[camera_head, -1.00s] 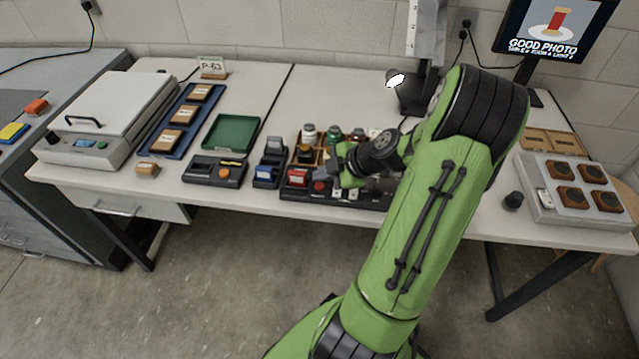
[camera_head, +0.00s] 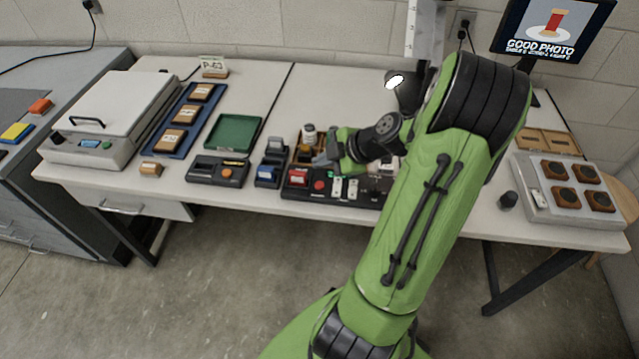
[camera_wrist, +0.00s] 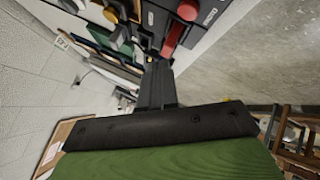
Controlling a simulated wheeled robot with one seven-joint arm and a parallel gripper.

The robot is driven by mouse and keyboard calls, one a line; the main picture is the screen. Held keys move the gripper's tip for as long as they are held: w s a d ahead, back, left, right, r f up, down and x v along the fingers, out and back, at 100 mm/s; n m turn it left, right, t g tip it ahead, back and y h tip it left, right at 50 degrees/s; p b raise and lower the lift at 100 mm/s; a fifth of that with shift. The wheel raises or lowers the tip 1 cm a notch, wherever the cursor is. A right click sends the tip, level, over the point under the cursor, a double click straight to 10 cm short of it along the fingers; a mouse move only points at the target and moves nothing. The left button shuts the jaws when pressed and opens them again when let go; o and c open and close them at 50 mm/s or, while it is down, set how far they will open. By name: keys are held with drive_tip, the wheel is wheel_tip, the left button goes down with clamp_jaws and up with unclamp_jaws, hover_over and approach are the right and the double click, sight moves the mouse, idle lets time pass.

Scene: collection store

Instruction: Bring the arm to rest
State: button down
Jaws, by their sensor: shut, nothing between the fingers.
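My green arm reaches from the bottom of the head view up over the front of the bench and bends back to the left. My gripper (camera_head: 322,160) hangs above the black device with the red button (camera_head: 319,185), near the bottle rack. In the wrist view my gripper (camera_wrist: 157,70) shows its dark fingers together, with nothing between them. The red button device also shows in the wrist view (camera_wrist: 172,38), beyond the fingertips. My arm hides part of the bench behind it.
A bottle (camera_head: 309,134) stands in the rack right by my gripper. The floor in front is clear.

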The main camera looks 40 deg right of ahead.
drive_tip(key=shift+a+r, duration=0.1)
drive_tip(key=s+a+r+m+g+h+p, duration=0.1)
drive_tip(key=s+a+r+m+g+p, duration=0.15)
drive_tip(key=a+r, duration=0.5)
drive_tip(key=s+a+r+m+g+h+p, duration=0.15)
drive_tip(key=a+r+p, duration=0.25)
drive_tip(key=a+r, duration=0.4)
drive_tip(key=s+a+r+m+t+p, duration=0.1)
drive_tip(key=s+a+r+m+p, duration=0.3)
drive_tip(key=s+a+r+m, duration=0.3)
drive_tip(key=s+r+m, duration=0.1)
drive_tip(key=s, duration=0.2)
drive_tip(key=shift+s+a+m, duration=0.3)
drive_tip(key=shift+m, duration=0.1)
drive_tip(key=shift+h, duration=0.25)
